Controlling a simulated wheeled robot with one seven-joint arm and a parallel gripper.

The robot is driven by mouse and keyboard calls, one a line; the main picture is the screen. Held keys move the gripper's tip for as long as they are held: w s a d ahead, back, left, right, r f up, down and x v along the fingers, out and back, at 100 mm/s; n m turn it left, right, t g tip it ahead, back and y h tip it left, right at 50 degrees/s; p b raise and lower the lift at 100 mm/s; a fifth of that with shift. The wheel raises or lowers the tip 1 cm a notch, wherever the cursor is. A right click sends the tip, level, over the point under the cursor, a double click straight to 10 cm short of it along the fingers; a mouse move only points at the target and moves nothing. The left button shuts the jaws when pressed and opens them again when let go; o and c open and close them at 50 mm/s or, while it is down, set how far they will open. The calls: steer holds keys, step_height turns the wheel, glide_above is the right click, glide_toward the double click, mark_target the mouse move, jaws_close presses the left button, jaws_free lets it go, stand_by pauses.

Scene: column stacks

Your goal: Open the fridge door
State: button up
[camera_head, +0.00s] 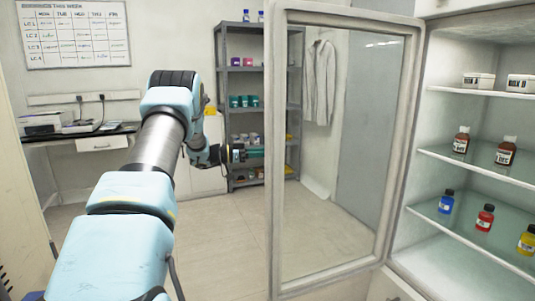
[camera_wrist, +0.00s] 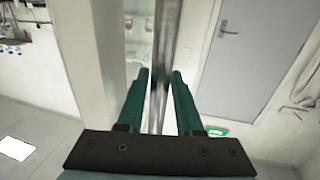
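The fridge (camera_head: 405,180) stands at the right in the head view. Its glass door (camera_head: 279,200) is wide open, swung out to the left, and the shelves inside are exposed. My gripper (camera_head: 257,153) is just left of the door's left upright, at about mid height. In the wrist view, a metallic vertical bar (camera_wrist: 167,35) on the door runs down between the two green fingers of my gripper (camera_wrist: 160,75). The fingers lie on either side of the bar, close to it at the tips. I cannot tell whether they press on it.
A grey shelf rack (camera_head: 222,90) with bottles and boxes stands behind my arm. A desk (camera_head: 75,133) with a printer is at the back left. Bottles (camera_head: 461,140) and tubs (camera_head: 479,80) stand on the fridge shelves. The floor (camera_head: 225,235) before the door is clear.

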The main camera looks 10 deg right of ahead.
steer(key=o, duration=0.3)
steer(key=a+b, duration=0.2)
steer(key=a, duration=0.8)
steer(key=shift+a+b, duration=0.35)
steer(key=shift+a, duration=0.05)
